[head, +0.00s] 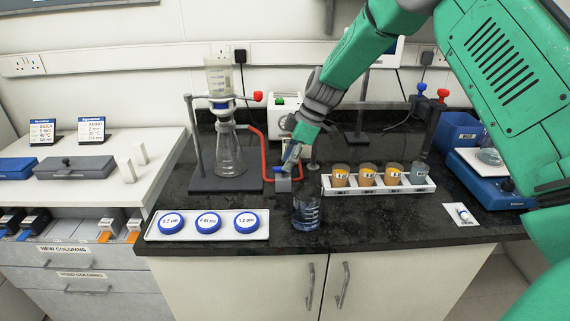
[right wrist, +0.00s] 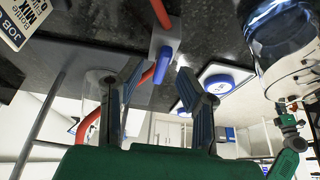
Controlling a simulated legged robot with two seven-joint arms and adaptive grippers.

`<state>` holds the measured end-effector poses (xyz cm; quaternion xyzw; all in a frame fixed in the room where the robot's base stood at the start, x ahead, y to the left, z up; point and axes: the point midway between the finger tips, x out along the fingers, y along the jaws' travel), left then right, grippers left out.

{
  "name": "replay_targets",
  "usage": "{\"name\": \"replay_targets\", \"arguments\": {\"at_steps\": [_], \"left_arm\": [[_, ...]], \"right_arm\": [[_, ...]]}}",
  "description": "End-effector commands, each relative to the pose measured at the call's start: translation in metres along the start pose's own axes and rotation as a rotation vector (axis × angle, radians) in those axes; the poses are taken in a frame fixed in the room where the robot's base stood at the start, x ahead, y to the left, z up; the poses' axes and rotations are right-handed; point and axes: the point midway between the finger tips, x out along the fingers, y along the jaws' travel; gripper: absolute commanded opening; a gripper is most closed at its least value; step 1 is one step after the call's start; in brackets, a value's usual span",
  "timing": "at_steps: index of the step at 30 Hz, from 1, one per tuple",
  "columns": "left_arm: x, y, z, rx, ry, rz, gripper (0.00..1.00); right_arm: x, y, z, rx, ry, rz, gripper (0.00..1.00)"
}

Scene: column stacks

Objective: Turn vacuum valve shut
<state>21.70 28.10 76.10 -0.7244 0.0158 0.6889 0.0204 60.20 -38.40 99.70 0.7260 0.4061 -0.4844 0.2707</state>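The vacuum valve is a small grey block (head: 283,185) on the black bench, with a blue handle (head: 279,169) and red tubing joined to it. In the right wrist view the blue handle (right wrist: 164,62) lies between the spread fingers of my right gripper (right wrist: 160,73), with gaps on both sides. In the head view my right gripper (head: 289,163) points down just above the valve and partly hides it. It is open and holds nothing. A red tube (head: 265,150) runs from the glass flask (head: 229,155) toward the valve. My left gripper does not show in the head view.
A glass beaker (head: 306,214) stands close in front of the valve. A white rack (head: 376,186) of filled cups stands to the right. A tray (head: 165,233) with blue-rimmed discs lies front left. A stand (head: 198,184) supports the flask at left, and a white pump (head: 284,103) stands behind.

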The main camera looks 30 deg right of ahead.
Motion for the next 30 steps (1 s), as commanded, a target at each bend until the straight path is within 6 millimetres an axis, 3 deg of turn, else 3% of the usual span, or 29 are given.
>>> {"name": "replay_targets", "arguments": {"at_steps": [5,13,14,16,17,30], "left_arm": [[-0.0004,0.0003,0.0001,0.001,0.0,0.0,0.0],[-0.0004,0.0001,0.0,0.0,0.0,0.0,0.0],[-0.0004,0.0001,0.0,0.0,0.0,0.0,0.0],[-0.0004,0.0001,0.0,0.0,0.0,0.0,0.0],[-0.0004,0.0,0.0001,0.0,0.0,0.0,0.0],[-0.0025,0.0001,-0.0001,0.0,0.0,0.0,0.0]], "right_arm": [[0.0134,-0.0008,-0.0017,-0.001,-0.002,-0.001,0.31],[0.0142,-0.0023,-0.0042,-0.002,-0.004,0.001,0.31],[0.0142,-0.0021,-0.0039,-0.002,-0.004,0.001,0.28],[0.0143,-0.0015,-0.0029,-0.002,-0.003,0.0,0.03],[0.0143,-0.0012,-0.0024,-0.001,-0.002,0.0,0.0],[0.0142,-0.0012,0.0006,0.044,-0.004,0.016,0.0]]}}
